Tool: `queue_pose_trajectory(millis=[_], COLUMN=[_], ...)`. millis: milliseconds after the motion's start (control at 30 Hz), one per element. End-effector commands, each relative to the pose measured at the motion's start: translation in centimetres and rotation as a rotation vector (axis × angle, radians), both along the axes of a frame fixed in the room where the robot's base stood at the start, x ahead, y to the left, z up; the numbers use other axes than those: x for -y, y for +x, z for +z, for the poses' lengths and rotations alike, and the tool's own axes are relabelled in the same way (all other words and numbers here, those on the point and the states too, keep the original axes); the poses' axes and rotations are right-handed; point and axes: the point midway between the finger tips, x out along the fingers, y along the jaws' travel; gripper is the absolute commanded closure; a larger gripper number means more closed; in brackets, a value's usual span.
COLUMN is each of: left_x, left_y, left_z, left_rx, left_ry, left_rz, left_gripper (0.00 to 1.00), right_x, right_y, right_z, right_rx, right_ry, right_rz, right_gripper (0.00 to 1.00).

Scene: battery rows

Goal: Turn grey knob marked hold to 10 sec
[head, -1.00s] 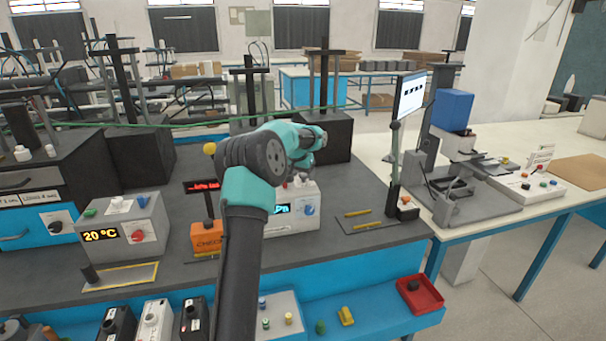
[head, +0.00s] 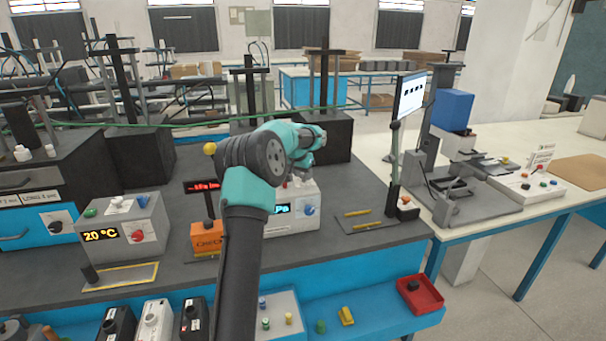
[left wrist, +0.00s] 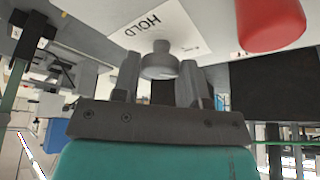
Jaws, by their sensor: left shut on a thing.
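The grey knob (left wrist: 160,62) stands on a pale panel in the left wrist view, beside a white label marked HOLD (left wrist: 150,24). My left gripper (left wrist: 159,78) is shut on the knob, with one finger on each side of it. Small print near the knob on the label is too small to read, so I cannot tell the setting. In the head view, my left gripper (head: 304,166) is over the top of the white box with a blue knob (head: 290,222). My arm hides much of that box, and the grey knob is not clear there.
A large red button (left wrist: 270,22) is close to the knob. An orange box (head: 207,240) with a red display is left of my arm. A grey box (head: 150,215) showing 20 °C stands further left. A screen on a post (head: 394,165) stands to the right.

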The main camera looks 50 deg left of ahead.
Motion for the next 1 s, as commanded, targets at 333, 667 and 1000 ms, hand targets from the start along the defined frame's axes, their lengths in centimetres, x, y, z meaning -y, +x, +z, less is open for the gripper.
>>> queue_pose_trajectory(millis=[333, 667, 1000], left_x=[-0.17, -0.33, -0.51], left_y=[0.01, 0.04, 0.10], left_z=[0.09, 0.03, -0.01], left_rx=[0.001, 0.001, 0.001], left_ry=[0.001, 0.000, 0.000], left_rz=[-0.160, -0.448, -0.772], left_gripper=[0.84, 0.84, 0.84], right_x=[0.00, 0.00, 0.00], right_y=[0.00, 0.00, 0.00], right_z=[0.00, 0.00, 0.00], right_rx=[0.000, 0.000, 0.000], right_ry=[0.000, 0.000, 0.000], right_rz=[0.000, 0.000, 0.000], right_gripper=[0.38, 0.38, 0.38])
